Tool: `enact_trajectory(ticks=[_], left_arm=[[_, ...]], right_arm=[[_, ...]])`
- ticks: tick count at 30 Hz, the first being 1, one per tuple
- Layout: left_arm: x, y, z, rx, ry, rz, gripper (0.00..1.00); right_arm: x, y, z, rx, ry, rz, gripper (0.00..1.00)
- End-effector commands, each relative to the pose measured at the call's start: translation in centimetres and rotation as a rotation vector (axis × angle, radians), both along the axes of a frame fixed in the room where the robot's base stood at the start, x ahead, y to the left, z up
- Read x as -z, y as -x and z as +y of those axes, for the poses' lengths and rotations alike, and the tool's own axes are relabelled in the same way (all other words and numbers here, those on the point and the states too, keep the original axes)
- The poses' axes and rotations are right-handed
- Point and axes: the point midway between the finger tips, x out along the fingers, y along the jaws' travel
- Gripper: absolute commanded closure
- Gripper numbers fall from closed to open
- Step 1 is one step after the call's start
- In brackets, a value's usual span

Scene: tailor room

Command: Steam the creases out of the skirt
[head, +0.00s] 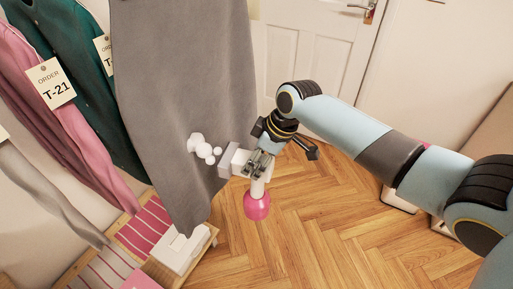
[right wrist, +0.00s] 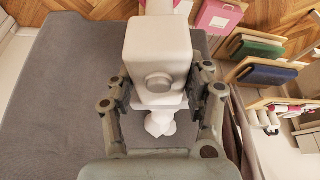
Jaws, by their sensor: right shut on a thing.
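The grey skirt (head: 180,90) hangs in the middle-left of the head view, and its cloth fills the left of the right wrist view (right wrist: 60,90). My right gripper (head: 262,163) is shut on a white handheld steamer (head: 236,158) with a pink bottom (head: 257,206). The steamer's head faces the skirt's lower right part. White puffs of steam (head: 203,148) show between the steamer head and the cloth. In the right wrist view the steamer body (right wrist: 158,60) sits between the two fingers. I cannot tell whether the head touches the cloth. My left gripper is not in view.
Pink and green garments with tags, one an "ORDER T-21" tag (head: 50,83), hang left of the skirt. A low wooden shelf with folded striped cloth (head: 145,228) and a white box (head: 180,250) stands below. A white door (head: 320,60) is behind.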

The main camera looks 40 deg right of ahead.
Motion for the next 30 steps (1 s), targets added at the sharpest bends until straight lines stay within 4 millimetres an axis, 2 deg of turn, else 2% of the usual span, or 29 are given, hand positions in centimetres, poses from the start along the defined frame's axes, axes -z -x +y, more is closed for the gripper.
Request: enact_trajectory(ticks=[17, 30], left_arm=[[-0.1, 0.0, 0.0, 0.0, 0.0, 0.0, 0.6], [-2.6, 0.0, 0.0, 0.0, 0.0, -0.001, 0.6]], right_arm=[[-0.2, -0.1, 0.0, 0.0, 0.0, -0.005, 1.0], [-0.4, 3.4, -1.5, -0.001, 0.001, -0.004, 1.0]])
